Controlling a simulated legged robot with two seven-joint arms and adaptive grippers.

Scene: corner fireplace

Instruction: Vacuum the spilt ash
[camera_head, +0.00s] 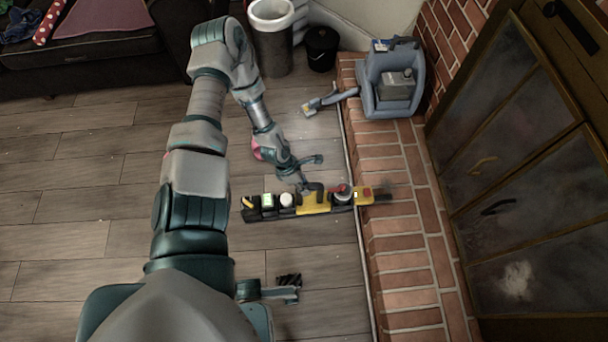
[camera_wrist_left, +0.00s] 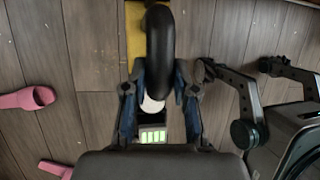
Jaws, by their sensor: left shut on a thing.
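A long yellow-and-black handheld vacuum (camera_head: 314,203) is held level across the wood floor, its dark nozzle reaching over the edge of the brick hearth. My left gripper (camera_head: 305,181) is shut on its black loop handle, which the left wrist view shows between the fingers (camera_wrist_left: 163,60). Green lights (camera_wrist_left: 153,137) show on its rear end. A faint dark smudge, perhaps the ash (camera_head: 392,184), lies on the bricks by the nozzle; I cannot tell whether they touch. My right gripper appears open and empty at the right of the left wrist view (camera_wrist_left: 238,68).
A blue-grey machine (camera_head: 392,82) with a hose tool (camera_head: 330,101) stands on the far hearth. A bin (camera_head: 272,38) and black bucket (camera_head: 322,48) stand behind. Glass fireplace doors (camera_head: 515,180) border the hearth. Pink slippers (camera_wrist_left: 28,98) lie on the floor. Left floor is clear.

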